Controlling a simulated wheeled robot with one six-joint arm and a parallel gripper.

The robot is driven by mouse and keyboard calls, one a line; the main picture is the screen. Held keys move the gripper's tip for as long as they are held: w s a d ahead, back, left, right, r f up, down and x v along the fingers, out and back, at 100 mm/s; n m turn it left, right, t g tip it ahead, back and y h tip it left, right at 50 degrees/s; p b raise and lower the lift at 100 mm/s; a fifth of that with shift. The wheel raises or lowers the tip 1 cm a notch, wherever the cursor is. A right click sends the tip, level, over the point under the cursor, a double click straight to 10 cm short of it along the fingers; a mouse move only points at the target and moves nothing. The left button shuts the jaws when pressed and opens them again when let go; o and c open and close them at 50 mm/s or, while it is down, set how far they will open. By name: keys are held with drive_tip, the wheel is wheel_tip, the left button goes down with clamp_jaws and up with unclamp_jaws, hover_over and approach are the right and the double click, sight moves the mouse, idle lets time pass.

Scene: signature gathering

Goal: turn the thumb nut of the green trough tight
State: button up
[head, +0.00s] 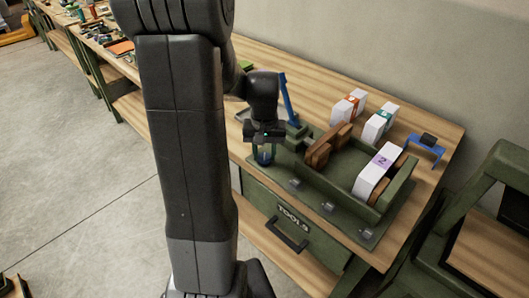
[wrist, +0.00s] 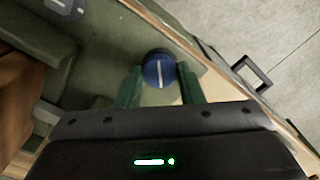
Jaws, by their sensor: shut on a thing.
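The green trough (head: 345,196) stands on the wooden bench, with a white block marked with a purple 2 (head: 379,172) and brown wooden pieces (head: 318,150) in it. A round blue thumb nut with a white line (wrist: 159,70) shows in the wrist view, near the edge of the green base. My gripper (wrist: 158,78) has its two green fingers on either side of this nut and is shut on it. In the head view my gripper (head: 265,156) points down at the trough's left end; the nut is hard to make out there.
White blocks with orange (head: 348,104) and teal (head: 379,122) labels stand behind the trough. A blue frame (head: 425,148) stands at the right, and a blue lever (head: 287,97) rises close behind my gripper. A drawer (head: 293,225) is below the bench top.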

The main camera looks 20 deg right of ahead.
sight(265, 156)
drive_tip(key=m, duration=0.4)
drive_tip(key=shift+m, duration=2.1)
drive_tip(key=shift+w+r, duration=0.1)
drive_tip(key=o, duration=1)
wheel_tip(265, 156, up, 14)
drive_tip(key=shift+f, duration=0.25)
